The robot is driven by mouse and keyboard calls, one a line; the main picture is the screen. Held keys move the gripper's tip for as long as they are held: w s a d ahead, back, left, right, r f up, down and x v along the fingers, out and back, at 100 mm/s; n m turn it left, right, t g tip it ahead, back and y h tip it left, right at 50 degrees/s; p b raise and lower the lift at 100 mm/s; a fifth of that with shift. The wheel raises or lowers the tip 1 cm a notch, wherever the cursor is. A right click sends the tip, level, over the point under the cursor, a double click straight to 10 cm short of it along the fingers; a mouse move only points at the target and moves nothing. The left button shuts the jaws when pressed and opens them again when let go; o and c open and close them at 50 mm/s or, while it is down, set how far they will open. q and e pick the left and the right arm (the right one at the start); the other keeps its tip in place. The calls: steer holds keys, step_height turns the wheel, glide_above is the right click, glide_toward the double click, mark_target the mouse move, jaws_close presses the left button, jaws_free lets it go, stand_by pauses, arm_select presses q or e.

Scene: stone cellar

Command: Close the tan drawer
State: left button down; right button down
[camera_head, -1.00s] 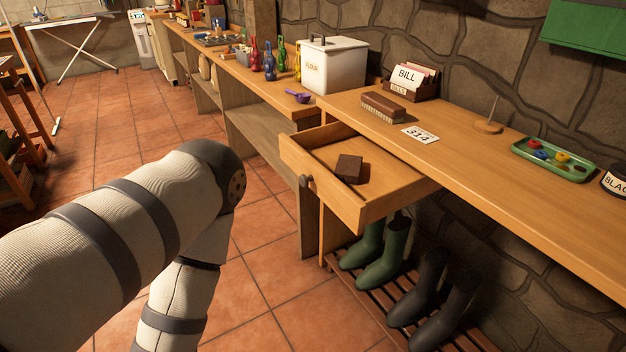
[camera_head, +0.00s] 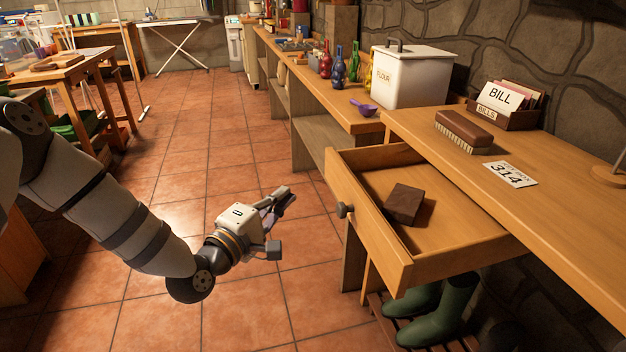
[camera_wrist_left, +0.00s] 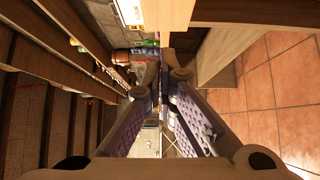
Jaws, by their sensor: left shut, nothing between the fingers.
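The tan drawer (camera_head: 372,226) is pulled out from under the wooden worktop. It has a dark round knob (camera_head: 344,211) on its front, and a dark brown block (camera_head: 404,203) lies inside it. My left gripper (camera_head: 284,196) is in front of the drawer, to the left of the knob and apart from it, above the tiled floor. Its fingers are shut and empty. In the left wrist view its fingertips (camera_wrist_left: 163,75) come together near the middle. My right gripper is not in view.
The worktop (camera_head: 560,215) carries a brush (camera_head: 464,131), a bill box (camera_head: 510,105) and a 314 card (camera_head: 510,174). A flour bin (camera_head: 410,76) and purple scoop (camera_head: 364,108) stand behind. Green boots (camera_head: 447,312) are below the drawer.

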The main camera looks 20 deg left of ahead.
arm_select(q)
glide_toward(330, 167)
steer(key=w+a, duration=0.2)
steer(key=w, duration=0.1)
steer(key=w+d, duration=0.1)
steer(key=d, duration=0.1)
steer(key=shift+w+d+f, duration=0.15)
steer(key=shift+w+d, duration=0.2)
steer(key=shift+b, duration=0.3)
